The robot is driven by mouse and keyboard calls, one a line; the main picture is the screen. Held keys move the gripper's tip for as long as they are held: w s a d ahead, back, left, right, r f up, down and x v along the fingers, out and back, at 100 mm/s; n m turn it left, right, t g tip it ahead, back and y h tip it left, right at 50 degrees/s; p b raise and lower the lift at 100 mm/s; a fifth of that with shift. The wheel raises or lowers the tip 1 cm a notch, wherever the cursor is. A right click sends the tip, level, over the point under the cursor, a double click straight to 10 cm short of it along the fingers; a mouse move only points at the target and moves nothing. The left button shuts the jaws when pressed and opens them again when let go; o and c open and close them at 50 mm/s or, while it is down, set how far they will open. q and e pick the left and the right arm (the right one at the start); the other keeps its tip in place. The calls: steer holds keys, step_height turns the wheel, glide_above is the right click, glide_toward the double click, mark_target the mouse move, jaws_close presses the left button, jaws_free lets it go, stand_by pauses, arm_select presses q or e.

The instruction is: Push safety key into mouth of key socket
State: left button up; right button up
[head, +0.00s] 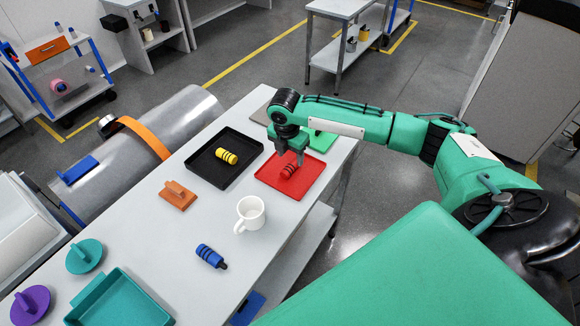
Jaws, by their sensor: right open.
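No piece is clearly marked as the safety key or the key socket, so I cannot tell which they are. A red ribbed cylinder (289,171) with dark rings lies on a red tray (308,186). My right gripper (290,160) points down right at the red cylinder, jaws open; whether they touch it is hidden. A similar yellow cylinder (227,157) lies in a black tray (209,173). A blue cylinder (209,255) with a dark tip lies on the bare table. My left gripper is out of view.
The white table (190,238) also bears a white mug (250,214), an orange plate with an upright tab (177,195), a teal tray (119,303), teal (85,256) and purple (31,305) knobbed discs, and a green tray (322,140).

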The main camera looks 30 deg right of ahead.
mark_target(292, 164)
steer(key=shift+d+f+p, duration=0.25)
steer(key=shift+f+p, duration=0.35)
steer(key=shift+f, duration=0.35)
steer(key=shift+w+d+f+p, duration=0.1)
steer(key=shift+f+p, duration=0.05)
steer(key=shift+f, duration=0.5)
steer(key=shift+w+d+f+p, duration=0.1)
steer(key=shift+f+p, duration=0.05)
steer(key=shift+f, duration=0.75)
steer(key=c, duration=0.8)
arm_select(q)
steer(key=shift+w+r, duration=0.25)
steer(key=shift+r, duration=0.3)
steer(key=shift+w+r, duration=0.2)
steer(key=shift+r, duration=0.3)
arm_select(e)
steer(key=c, duration=0.3)
